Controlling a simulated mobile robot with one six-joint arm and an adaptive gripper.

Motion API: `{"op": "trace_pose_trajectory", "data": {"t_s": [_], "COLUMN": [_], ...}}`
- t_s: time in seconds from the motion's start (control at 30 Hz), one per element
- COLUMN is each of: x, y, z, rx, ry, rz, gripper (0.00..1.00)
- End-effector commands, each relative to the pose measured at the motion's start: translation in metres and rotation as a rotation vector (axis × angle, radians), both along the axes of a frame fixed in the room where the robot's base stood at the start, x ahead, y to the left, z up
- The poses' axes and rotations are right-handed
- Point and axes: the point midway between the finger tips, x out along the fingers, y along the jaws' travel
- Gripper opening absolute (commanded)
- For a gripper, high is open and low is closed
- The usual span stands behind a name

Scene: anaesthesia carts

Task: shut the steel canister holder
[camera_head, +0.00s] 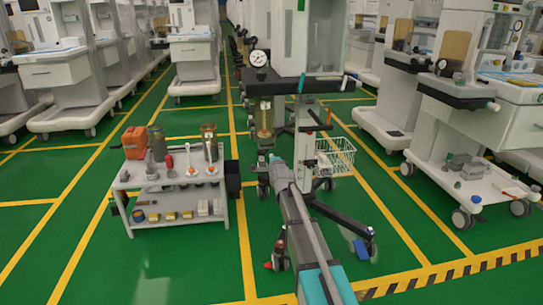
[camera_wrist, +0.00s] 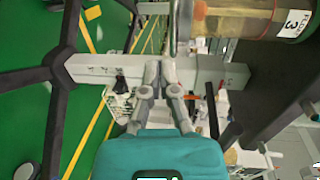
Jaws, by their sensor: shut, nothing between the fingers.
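My gripper (camera_wrist: 160,75) is shut and empty in the wrist view, its fingertips in front of a pale post (camera_wrist: 210,72). An amber canister (camera_wrist: 235,18) with a numbered label lies across the top right, beside and apart from the fingertips. A thin curved steel piece (camera_wrist: 173,28) stands by the canister's end; it looks like part of the holder, but I cannot tell how far open it is. In the head view, the amber canister (camera_head: 264,118) hangs upright on the middle machine, and my gripper (camera_head: 272,162) is just below it.
A white cart (camera_head: 180,183) with several canisters and an orange box (camera_head: 133,143) stands to the left. A wire basket (camera_head: 336,155) and a dark machine leg (camera_head: 338,212) are to the right.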

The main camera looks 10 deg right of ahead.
Motion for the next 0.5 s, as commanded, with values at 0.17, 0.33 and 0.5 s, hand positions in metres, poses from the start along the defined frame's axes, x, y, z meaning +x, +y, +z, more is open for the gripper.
{"op": "trace_pose_trajectory", "data": {"t_s": [0.17,0.33,0.5], "x": [-0.037,-0.061,-0.075], "y": [0.000,-0.001,-0.002], "z": [0.006,0.010,0.012], "rx": [-0.001,-0.001,-0.001], "ry": [0.000,0.000,0.000], "rz": [0.000,0.000,0.000], "gripper": [0.00,0.00,0.00]}}
